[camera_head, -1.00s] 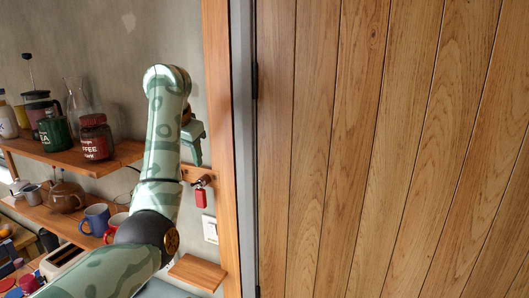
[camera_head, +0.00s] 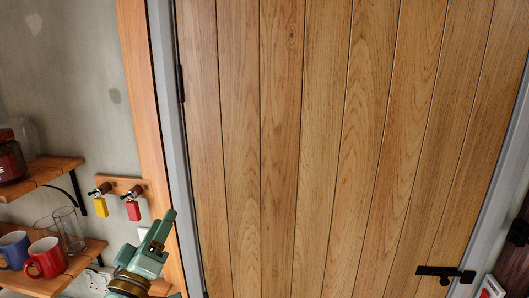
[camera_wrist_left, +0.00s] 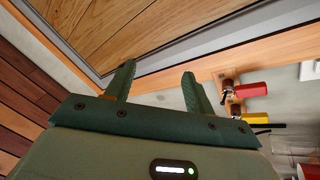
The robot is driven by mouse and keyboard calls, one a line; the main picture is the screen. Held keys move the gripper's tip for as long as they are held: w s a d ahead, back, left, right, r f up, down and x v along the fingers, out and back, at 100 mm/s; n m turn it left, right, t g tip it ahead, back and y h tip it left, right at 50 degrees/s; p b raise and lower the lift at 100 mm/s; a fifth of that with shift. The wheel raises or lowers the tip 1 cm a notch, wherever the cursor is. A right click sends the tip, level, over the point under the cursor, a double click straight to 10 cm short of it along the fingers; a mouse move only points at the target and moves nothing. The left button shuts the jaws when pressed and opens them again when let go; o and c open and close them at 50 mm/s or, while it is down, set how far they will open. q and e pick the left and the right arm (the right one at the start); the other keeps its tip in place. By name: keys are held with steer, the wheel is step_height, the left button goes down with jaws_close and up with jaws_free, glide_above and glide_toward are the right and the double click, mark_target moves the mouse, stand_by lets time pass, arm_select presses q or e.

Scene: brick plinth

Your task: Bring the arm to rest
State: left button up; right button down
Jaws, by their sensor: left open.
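My left gripper (camera_head: 160,232) is green and shows at the bottom left of the head view, in front of the door frame. In the left wrist view my left gripper (camera_wrist_left: 158,80) has its two fingers apart with nothing between them. The rest of my left arm is mostly below the head view's edge. My right gripper is in neither view.
A closed plank door (camera_head: 325,150) with a black latch (camera_head: 445,273) fills the middle. A hook board holds a yellow tag (camera_head: 100,206) and a red tag (camera_head: 133,210) close to my gripper. Shelves at left hold a red mug (camera_head: 46,258) and a blue mug (camera_head: 14,250).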

arm_select(q)
steer(key=s+f+m+g+y, duration=0.1)
steer(key=s+f+m+g, duration=0.4)
steer(key=f, duration=0.4)
steer(key=s+f+m+g+y, duration=0.1)
steer(key=s+f+m+g, duration=0.35)
steer(key=f, duration=0.45)
steer(key=s+a+f+m+g+y, duration=0.2)
steer(key=s+a+f+g+y, duration=0.1)
steer(key=s, duration=0.4)
steer(key=s+a+f+m+g+y, duration=0.2)
steer(key=s+a+m+g+y, duration=0.1)
steer(key=s, duration=0.5)
steer(key=s+d+f+g+h+b, duration=0.15)
steer(key=f+b, duration=0.65)
steer(key=f, duration=1.2)
steer(key=d+f+g+h+b, duration=0.2)
steer(key=f+b, duration=0.5)
steer(key=f, duration=1.3)
steer(key=s+f+n+b, duration=0.1)
steer(key=s+f+b, duration=0.4)
steer(key=f, duration=0.6)
steer(key=s+f+n+g+h+b, duration=0.1)
steer(key=s+f+b, duration=0.4)
steer(key=s+f, duration=0.4)
steer(key=s+d+f+n+g+b, duration=0.1)
steer(key=s+f+b, duration=0.5)
steer(key=f, duration=0.8)
steer(key=shift+s+n+h, duration=0.35)
steer(key=shift+s, duration=0.55)
